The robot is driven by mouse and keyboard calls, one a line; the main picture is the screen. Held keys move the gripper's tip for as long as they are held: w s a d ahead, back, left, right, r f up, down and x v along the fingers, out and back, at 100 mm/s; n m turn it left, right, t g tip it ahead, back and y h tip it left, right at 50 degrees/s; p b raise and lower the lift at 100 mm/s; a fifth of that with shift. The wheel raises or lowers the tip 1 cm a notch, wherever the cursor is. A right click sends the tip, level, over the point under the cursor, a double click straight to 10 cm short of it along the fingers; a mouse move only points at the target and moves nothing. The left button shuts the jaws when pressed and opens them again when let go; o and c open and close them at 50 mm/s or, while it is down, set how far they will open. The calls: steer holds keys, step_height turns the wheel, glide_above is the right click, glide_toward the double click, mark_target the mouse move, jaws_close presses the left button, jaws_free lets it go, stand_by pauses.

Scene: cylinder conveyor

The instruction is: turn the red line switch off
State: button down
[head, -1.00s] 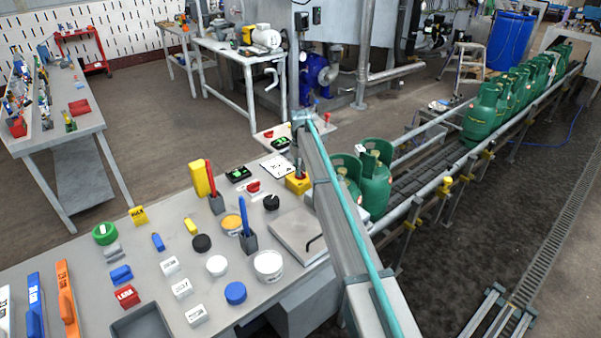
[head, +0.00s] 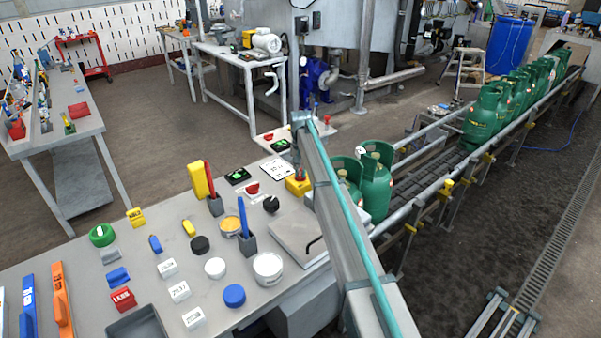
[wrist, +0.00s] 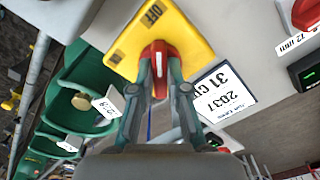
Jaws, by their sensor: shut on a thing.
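The red line switch is a red knob (wrist: 160,51) on a yellow plate (wrist: 190,38) marked OFF and ON in the wrist view. The OFF mark is at the top of the plate and the other mark at its left. My gripper (wrist: 160,66) has one finger on each side of the knob's bar and is shut on it. The bar runs nearly upright in the wrist picture; which mark it points to I cannot tell. In the head view the yellow switch box (head: 299,186) stands at the table's back right edge, partly hidden by my arm.
A printed card (wrist: 222,92) lies right of the switch. Another red switch (head: 252,189) and a black knob (head: 271,204) are nearby on the grey table (head: 75,275). Green gas cylinders (head: 376,185) stand on the conveyor (head: 440,167) close behind my arm.

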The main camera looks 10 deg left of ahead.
mark_target(301, 172)
stand_by(0.3)
steer(key=c, duration=1.2)
jaws_free()
steer(key=shift+o, duration=0.2)
steer(key=shift+r, duration=0.15)
step_height(301, 172, up, 12)
